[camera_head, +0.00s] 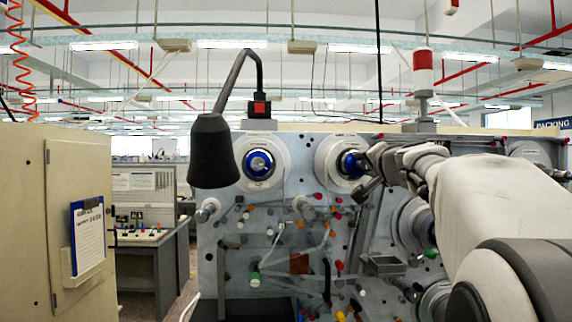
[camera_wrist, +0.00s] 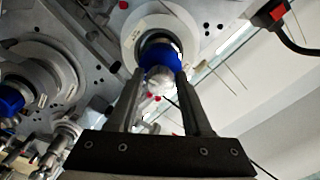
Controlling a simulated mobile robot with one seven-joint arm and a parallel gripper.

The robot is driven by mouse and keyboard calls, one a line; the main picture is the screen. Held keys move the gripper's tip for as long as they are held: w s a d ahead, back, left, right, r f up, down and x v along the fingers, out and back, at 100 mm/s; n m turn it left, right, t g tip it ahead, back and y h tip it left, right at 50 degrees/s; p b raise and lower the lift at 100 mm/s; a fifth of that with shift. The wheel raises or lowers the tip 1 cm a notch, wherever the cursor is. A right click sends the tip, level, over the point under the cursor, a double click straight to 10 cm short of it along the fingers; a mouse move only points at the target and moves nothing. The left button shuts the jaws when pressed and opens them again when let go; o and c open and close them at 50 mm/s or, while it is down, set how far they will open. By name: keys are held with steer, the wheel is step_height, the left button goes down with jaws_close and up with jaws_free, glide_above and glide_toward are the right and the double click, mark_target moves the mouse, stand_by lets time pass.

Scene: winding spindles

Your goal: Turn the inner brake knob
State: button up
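Two white round spindle hubs with blue knobs are on the upper part of the grey machine panel. The left blue knob (camera_head: 258,164) is clear of my gripper. The right blue knob (camera_head: 351,163) has my gripper (camera_head: 368,172) close in front of it, at its right side. In the wrist view a blue knob (camera_wrist: 161,57) with a silvery front end (camera_wrist: 159,76) lies ahead, between the tips of my gripper (camera_wrist: 160,78). The fingers are spread apart, one on each side. I see no clear grip on the knob; contact is hard to judge.
A black lamp (camera_head: 212,150) hangs in front of the panel beside the left hub. Several guide pins, coloured knobs and a small grey tray (camera_head: 384,265) stick out below. A cream cabinet (camera_head: 75,220) stands at the left. Larger discs sit at the right.

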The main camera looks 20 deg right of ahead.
jaws_close()
steer(key=shift+f+n+b, duration=0.1)
steer(key=shift+n+b, duration=0.2)
steer(key=shift+b, duration=0.1)
steer(key=n+b, duration=0.2)
steer(key=b, duration=0.1)
steer(key=shift+f+n, duration=0.15)
steer(key=shift+n, duration=0.15)
steer(key=n+b, duration=0.4)
steer(key=b, duration=0.1)
steer(key=shift+n, duration=0.3)
steer(key=n+b, duration=0.2)
steer(key=n, duration=0.1)
steer(key=shift+n+b, duration=0.3)
steer(key=shift+b, duration=0.05)
steer(key=shift+a+r+n+b, duration=0.15)
steer(key=shift+n+b, duration=0.35)
steer(key=shift+n, duration=0.6)
steer(key=shift+d+r+n+b, duration=0.1)
steer(key=shift+n+b, duration=0.35)
steer(key=shift+n, duration=0.65)
steer(key=shift+a, duration=0.1)
